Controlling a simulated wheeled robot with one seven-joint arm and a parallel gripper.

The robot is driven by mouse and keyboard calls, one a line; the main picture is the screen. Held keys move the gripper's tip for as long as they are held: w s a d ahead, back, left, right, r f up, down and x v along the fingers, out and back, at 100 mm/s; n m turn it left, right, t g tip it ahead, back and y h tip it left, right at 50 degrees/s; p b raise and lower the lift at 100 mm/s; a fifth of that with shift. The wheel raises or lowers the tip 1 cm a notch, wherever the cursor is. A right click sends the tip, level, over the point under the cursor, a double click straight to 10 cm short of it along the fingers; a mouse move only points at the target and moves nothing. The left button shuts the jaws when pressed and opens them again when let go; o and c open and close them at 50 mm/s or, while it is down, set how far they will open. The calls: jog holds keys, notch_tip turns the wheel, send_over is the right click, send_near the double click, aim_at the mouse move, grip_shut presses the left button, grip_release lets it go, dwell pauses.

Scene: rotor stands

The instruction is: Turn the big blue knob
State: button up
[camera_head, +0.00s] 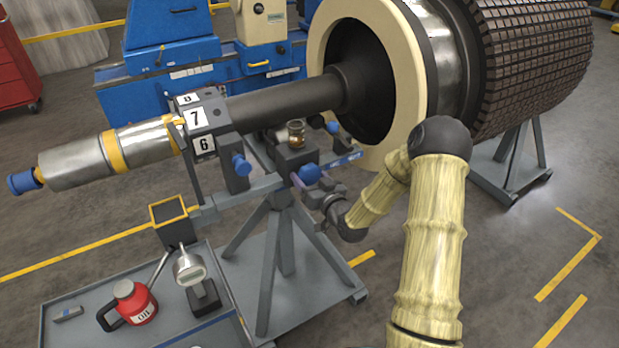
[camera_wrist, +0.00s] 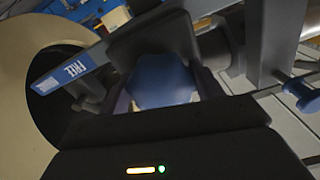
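The big blue knob (camera_wrist: 165,86) fills the middle of the wrist view, in front of a dark block. It also shows in the head view (camera_head: 310,173), on the front of the block on the grey stand. My gripper (camera_wrist: 165,92) has one finger on each side of the knob, very close to its sides. I cannot tell whether both fingers press on it. In the head view my gripper (camera_head: 322,186) is at the knob, with its fingers partly hidden. A blue bar marked FREE (camera_wrist: 73,69) lies left of the knob in the wrist view.
A smaller blue knob (camera_head: 241,165) sits to the left, and another (camera_head: 332,127) behind the bar. The shaft (camera_head: 285,103) runs above the stand into the cream ring (camera_head: 409,62). A tray (camera_head: 88,297) with a red oil can (camera_head: 135,303) stands at lower left.

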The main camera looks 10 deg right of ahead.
jog(key=c, duration=0.4)
jog(key=shift+m, duration=0.4)
jog(key=m, duration=0.2)
jog(key=shift+m, duration=0.3)
jog(key=m, duration=0.3)
jog(key=shift+m, duration=0.4)
jog(key=m+p, duration=0.1)
jog(key=m, duration=0.5)
jog(key=shift+s+a+r+p, duration=0.1)
jog(key=shift+r+p, duration=0.1)
jog(key=shift+p, duration=0.2)
jog(key=m, duration=0.3)
jog(key=shift+m+p, duration=0.3)
jog(key=shift+m, duration=0.1)
jog(key=m, duration=0.3)
jog(key=shift+r+m, duration=0.1)
jog(key=shift+m, duration=0.3)
jog(key=m, duration=0.6)
